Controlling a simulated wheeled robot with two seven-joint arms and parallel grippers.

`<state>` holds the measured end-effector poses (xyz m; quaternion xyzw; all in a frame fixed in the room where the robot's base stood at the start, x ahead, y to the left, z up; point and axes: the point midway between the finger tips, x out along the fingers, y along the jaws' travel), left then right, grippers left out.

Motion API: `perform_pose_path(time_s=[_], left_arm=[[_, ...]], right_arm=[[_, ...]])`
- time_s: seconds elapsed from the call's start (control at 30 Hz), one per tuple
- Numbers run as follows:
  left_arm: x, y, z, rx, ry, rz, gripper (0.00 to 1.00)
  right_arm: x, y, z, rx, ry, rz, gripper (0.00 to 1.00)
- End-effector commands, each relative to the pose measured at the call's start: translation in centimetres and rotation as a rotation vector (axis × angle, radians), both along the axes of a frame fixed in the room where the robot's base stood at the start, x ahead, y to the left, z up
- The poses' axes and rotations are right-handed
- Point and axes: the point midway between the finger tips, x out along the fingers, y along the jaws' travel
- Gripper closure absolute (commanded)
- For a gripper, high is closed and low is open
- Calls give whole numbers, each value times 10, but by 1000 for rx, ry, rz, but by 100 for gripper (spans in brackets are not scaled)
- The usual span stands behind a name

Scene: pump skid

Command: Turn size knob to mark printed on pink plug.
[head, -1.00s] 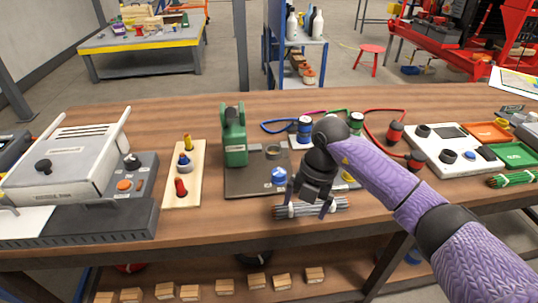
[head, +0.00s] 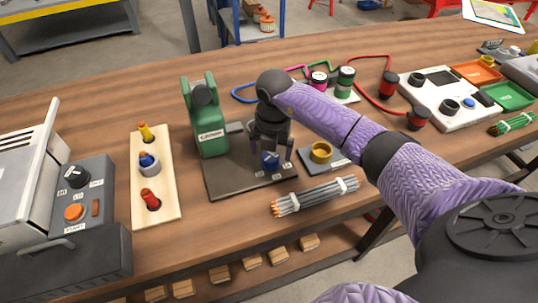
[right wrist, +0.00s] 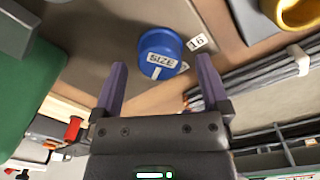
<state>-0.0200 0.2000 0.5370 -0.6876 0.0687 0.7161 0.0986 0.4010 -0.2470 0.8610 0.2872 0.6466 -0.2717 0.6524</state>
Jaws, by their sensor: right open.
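The blue size knob (head: 270,161) stands on the dark base plate beside the green machine. In the right wrist view the knob (right wrist: 160,50) carries a SIZE label and a white pointer line. A tag reading 16 (right wrist: 197,42) lies beside it; another tag is partly hidden behind the knob. My right gripper (head: 270,158) is open and points down over the knob, one finger on each side; in the right wrist view its fingers (right wrist: 162,68) look apart from it. The pink plug (head: 318,79) stands behind my right forearm; its mark is unreadable. My left gripper is out of view.
The green machine (head: 206,115) stands close left of my right gripper. A yellow ring (head: 321,152) on a small plate and a bundle of grey rods (head: 315,196) lie to the right and front. A wooden board (head: 157,185) with coloured pegs is at left.

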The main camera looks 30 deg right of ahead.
Motion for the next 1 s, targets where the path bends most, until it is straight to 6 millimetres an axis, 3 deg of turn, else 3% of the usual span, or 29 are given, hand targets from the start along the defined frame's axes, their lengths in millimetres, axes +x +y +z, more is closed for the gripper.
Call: perform_pose_path(time_s=[0.1, 0.37, 0.47, 0.83, 1.0], left_arm=[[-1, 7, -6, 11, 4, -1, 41], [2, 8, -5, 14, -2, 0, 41], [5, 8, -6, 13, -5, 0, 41], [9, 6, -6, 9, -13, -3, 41], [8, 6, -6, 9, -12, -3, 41]], right_arm=[[0, 0, -15, 0, 0, 0, 4], [1, 0, -16, 0, -1, 0, 4], [1, 0, -16, 0, -1, 0, 21], [1, 0, -16, 0, -1, 0, 98], [1, 0, -15, 0, -2, 10, 98]])
